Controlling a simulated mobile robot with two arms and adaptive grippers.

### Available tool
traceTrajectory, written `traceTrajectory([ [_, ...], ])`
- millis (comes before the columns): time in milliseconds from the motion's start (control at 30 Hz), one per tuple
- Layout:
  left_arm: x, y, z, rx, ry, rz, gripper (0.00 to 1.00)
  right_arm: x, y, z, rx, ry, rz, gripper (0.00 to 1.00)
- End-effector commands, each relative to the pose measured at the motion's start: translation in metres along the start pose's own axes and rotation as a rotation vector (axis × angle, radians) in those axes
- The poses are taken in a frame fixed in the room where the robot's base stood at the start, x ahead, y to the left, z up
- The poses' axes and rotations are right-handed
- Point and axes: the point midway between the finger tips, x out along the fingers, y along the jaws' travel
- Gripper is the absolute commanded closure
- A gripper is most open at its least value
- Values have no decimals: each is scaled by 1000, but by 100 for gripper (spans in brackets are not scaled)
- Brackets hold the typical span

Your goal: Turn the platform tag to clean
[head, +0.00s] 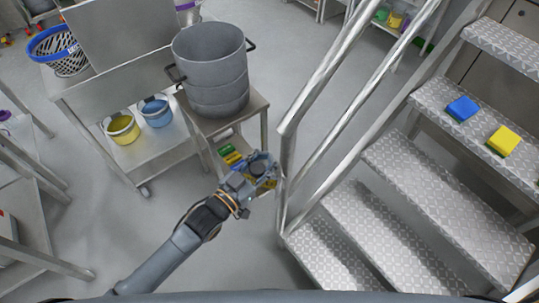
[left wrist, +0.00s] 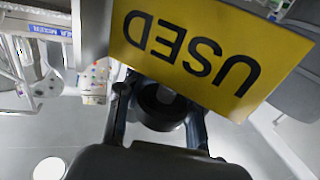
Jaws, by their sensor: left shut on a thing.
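The platform tag (left wrist: 215,50) is a yellow plate with the black word USED, upside down in the left wrist view and filling its upper middle. In the head view only a small yellow bit of it shows by the stair handrail post. My left gripper (head: 264,169) is at that post, low on the stair side. The fingertips are hidden behind the plate. My right gripper is in neither view.
Metal platform stairs (head: 385,215) with a handrail (head: 345,75) stand right, with a blue sponge (head: 462,108) and a yellow sponge (head: 503,140) on a tread. A grey pot (head: 213,75) stands on a small steel table left of the rail. A cart holds two buckets.

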Motion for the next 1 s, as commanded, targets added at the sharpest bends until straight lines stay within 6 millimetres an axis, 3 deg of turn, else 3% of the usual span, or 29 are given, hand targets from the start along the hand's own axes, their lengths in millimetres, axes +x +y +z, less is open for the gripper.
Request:
traceTrajectory([
  [433, -2, -10, 2, -7, -4, -295, 100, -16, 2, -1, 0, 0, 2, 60],
  [1000, -3, -13, 1, 0, -1, -379, 100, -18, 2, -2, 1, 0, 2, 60],
])
